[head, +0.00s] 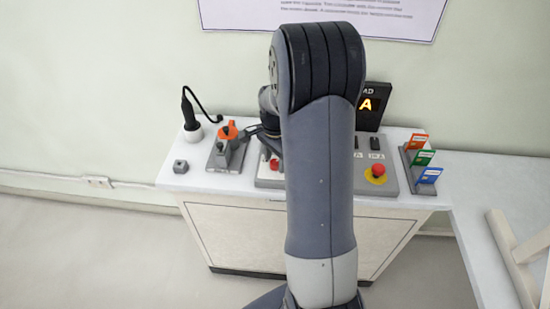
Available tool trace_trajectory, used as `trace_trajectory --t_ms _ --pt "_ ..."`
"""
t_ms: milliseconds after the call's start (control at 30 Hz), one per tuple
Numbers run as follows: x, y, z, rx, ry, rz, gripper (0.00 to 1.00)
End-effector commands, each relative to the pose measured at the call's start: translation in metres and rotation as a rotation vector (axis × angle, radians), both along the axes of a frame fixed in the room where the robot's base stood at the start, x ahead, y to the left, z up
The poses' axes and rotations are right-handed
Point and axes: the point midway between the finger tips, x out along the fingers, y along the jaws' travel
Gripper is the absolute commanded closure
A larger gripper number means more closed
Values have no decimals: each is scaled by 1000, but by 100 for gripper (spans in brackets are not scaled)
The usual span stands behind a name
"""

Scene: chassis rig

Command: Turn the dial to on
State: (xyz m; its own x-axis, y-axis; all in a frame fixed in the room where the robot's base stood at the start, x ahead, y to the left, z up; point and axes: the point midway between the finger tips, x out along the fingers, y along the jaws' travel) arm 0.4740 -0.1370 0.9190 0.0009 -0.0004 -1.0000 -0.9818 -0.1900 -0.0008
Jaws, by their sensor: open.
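A grey control panel (388,185) lies on the white cabinet, with its middle hidden behind my arm. I cannot make out a dial for certain; it may be behind the arm. A small red part (274,164) shows on the panel's left portion, just left of the arm. My gripper (266,136) is dark and partly hidden behind my arm, over the left part of the panel. It is open, and I see nothing held in it. It is close to the orange-topped grey device (228,132), but I cannot tell whether they touch.
A red emergency button (377,172) on a yellow base stands on the panel's right. Coloured cards (424,158) stand in a holder at right. A black-handled tool (189,115) and a small grey block (180,166) are at left.

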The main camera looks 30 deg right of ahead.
Motion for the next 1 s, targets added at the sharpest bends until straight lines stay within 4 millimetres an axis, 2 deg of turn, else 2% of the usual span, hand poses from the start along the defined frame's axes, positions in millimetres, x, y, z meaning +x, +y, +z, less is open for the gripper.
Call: trace_trajectory --t_ms 167,267,700,833,1000 --pt "0 0 1 0 0 0 50" --pt "0 0 9 -1 -1 0 50" --pt "1 0 91 -1 -3 0 50" --pt "0 0 103 0 -1 0 50" --pt "0 0 108 0 0 0 50"
